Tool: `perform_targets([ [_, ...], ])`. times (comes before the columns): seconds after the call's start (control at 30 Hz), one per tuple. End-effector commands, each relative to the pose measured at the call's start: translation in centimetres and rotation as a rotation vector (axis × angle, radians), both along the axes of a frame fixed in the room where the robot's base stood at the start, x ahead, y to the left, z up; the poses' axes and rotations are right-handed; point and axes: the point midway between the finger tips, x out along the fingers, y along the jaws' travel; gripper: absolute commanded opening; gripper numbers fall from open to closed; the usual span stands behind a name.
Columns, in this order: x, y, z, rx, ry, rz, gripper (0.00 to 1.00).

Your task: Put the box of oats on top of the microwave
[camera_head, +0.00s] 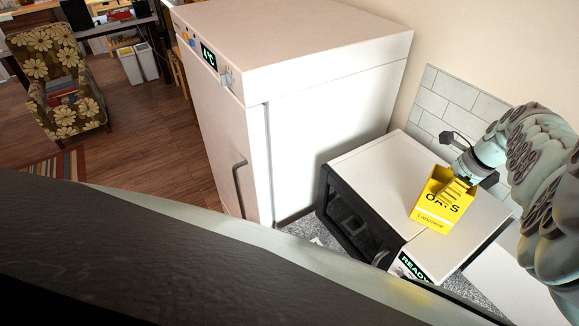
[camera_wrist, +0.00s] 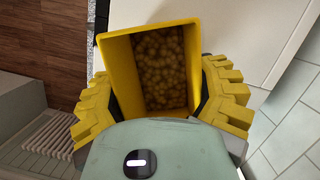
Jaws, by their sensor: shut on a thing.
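The yellow box of oats (camera_head: 431,219) is in my gripper (camera_head: 458,187), over the white top of the microwave (camera_head: 378,170). I cannot tell for certain whether its base touches that top. In the wrist view the box (camera_wrist: 120,75) is open at the top and shows round pale pieces inside. The yellow fingers of my gripper (camera_wrist: 165,98) press on both sides of it. The microwave has a dark door at the front left and a lit "READY" display.
A tall white fridge (camera_head: 330,40) with a "4°C" display stands left of the microwave. A tiled wall (camera_head: 455,100) is behind. A flowered armchair (camera_head: 55,80) stands on the wooden floor at the far left. The microwave top has free room left of the box.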

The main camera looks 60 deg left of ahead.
Motion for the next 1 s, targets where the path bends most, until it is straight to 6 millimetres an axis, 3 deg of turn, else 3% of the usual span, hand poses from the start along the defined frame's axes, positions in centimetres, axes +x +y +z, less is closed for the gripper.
perform_targets([
  [0.23,-0.07,0.17,-0.25,0.001,0.0,0.004,0.21],
  [0.27,-0.08,0.15,-0.2,0.0,0.0,0.004,0.69],
  [0.57,-0.11,0.08,-0.22,-0.001,0.002,0.003,1.0],
  [1.0,-0.05,-0.04,0.23,0.0,0.003,0.003,1.0],
])
